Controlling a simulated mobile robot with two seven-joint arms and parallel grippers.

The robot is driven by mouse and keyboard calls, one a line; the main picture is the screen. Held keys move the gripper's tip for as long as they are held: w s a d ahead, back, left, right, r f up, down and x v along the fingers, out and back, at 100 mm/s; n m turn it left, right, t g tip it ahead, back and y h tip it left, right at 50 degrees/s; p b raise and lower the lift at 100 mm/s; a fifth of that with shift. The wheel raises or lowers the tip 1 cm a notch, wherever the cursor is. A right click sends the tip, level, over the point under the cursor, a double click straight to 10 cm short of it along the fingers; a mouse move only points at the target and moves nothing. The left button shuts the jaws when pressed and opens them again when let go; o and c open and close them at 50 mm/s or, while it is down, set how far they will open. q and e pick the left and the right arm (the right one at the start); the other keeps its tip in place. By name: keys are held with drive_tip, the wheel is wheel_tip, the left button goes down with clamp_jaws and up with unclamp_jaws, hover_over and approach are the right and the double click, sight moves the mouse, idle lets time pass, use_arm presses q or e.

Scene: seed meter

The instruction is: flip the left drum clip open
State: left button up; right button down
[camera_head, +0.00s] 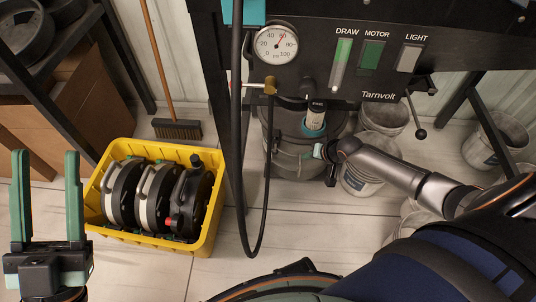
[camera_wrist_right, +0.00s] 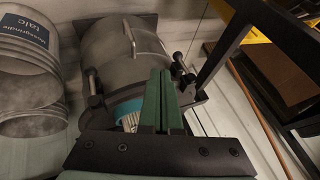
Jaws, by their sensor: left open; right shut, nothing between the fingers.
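The grey metal drum (camera_head: 285,140) stands under the dark machine panel, partly covered by it. The right wrist view shows the drum (camera_wrist_right: 112,50) closer, with a handle and dark clip hardware on both sides: one clip (camera_wrist_right: 182,68) right of my fingertips, another (camera_wrist_right: 91,80) to the left. The right-hand one lies on the crate side, so it appears to be the left clip; its exact position is unclear. My right gripper (camera_head: 320,152) is shut and empty beside the drum, its green fingers (camera_wrist_right: 163,75) close to that clip; contact cannot be told. My left gripper (camera_head: 47,195) is open and empty, away from the drum.
A yellow crate (camera_head: 212,228) holding several dark and pale discs stands left of the drum. A black hose (camera_head: 240,180) hangs between them. A teal-collared tube (camera_head: 315,120) comes down at the drum. Grey buckets (camera_head: 385,118) stand to the right. A broom (camera_head: 177,128) leans behind.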

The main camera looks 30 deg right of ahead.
sight(275, 146)
use_arm(q)
drive_tip(key=shift+s+a+r+m+h+b, duration=0.25)
drive_tip(key=shift+s+r+m+h+b, duration=0.2)
drive_tip(key=shift+m+h, duration=0.35)
use_arm(e)
drive_tip(key=w, duration=0.1)
drive_tip(key=d, duration=0.1)
drive_tip(key=w, duration=0.1)
drive_tip(key=shift+w+d+f+m, duration=0.2)
drive_tip(key=shift+w+f+m, duration=0.1)
drive_tip(key=shift+w+f, duration=0.05)
use_arm(q)
drive_tip(key=shift+f, duration=0.15)
wheel_tip(275, 146, down, 10)
drive_tip(key=d+b, duration=0.1)
drive_tip(key=b, duration=0.8)
drive_tip(key=shift+w+f, duration=0.15)
drive_tip(key=shift+w, duration=0.05)
use_arm(e)
drive_tip(key=w+a+r+x, duration=0.1)
drive_tip(key=a+x, duration=0.1)
drive_tip(key=x, duration=1)
drive_tip(key=shift+w+a, duration=0.25)
use_arm(q)
drive_tip(key=shift+d, duration=0.1)
